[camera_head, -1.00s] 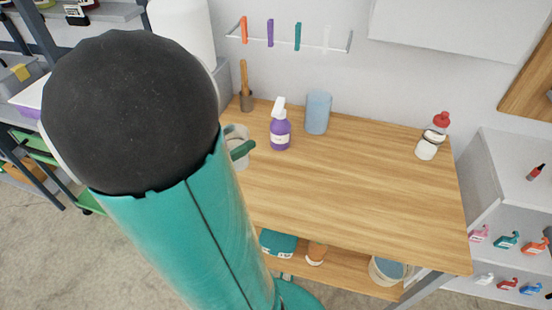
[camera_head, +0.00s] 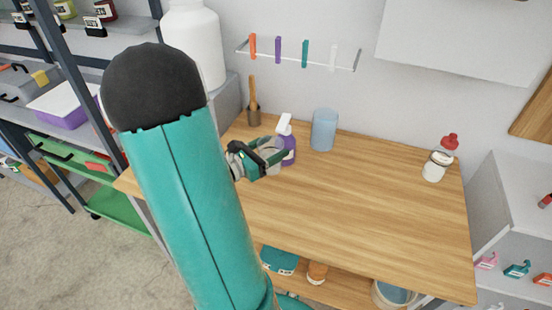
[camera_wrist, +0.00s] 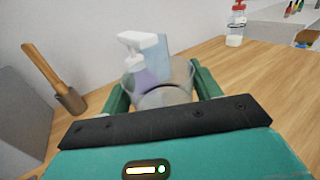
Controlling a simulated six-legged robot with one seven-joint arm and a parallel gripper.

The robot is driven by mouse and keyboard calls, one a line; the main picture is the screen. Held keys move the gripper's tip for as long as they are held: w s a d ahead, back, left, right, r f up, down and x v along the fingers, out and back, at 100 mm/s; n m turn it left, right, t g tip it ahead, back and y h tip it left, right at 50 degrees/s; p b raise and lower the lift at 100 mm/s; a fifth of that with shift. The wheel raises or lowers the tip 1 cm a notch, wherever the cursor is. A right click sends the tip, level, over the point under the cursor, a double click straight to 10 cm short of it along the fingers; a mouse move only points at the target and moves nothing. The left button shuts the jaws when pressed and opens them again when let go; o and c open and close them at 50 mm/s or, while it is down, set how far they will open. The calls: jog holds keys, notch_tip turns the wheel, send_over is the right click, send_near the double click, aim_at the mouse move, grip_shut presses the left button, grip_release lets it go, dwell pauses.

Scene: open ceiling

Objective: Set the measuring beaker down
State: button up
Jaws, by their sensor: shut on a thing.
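The measuring beaker is a clear, see-through cup (camera_wrist: 181,76) between the two green fingers of my gripper (camera_wrist: 161,90) in the wrist view. My gripper is shut on it. In the head view my gripper (camera_head: 272,158) shows to the right of my teal arm, with the beaker (camera_head: 268,151) partly hidden by the fingers. The beaker is over the left part of the wooden table (camera_head: 350,205), in front of the purple spray bottle (camera_head: 290,147). I cannot tell whether its base touches the tabletop.
A blue cylinder (camera_head: 324,130) stands behind, right of the spray bottle. A wooden-handled tool (camera_head: 253,108) stands at the back left. A red-capped bottle (camera_head: 438,160) stands at the far right. The table's middle and front are clear. Pegs hang on a wall rail (camera_head: 300,57).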

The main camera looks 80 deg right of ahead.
aim_at(278, 149)
jog(key=shift+s+d+f, duration=0.2)
jog(key=shift+d+f, duration=0.3)
jog(key=shift+f, duration=0.15)
jog(key=shift+s+d+f, duration=0.15)
jog(key=shift+d+f, duration=0.3)
jog(key=shift+f, duration=0.15)
jog(key=shift+d+f, duration=0.2)
jog(key=shift+f, duration=1.5)
jog(key=shift+f, duration=0.15)
jog(key=o, duration=0.9)
jog(key=shift+o, duration=0.2)
jog(key=v, duration=1.2)
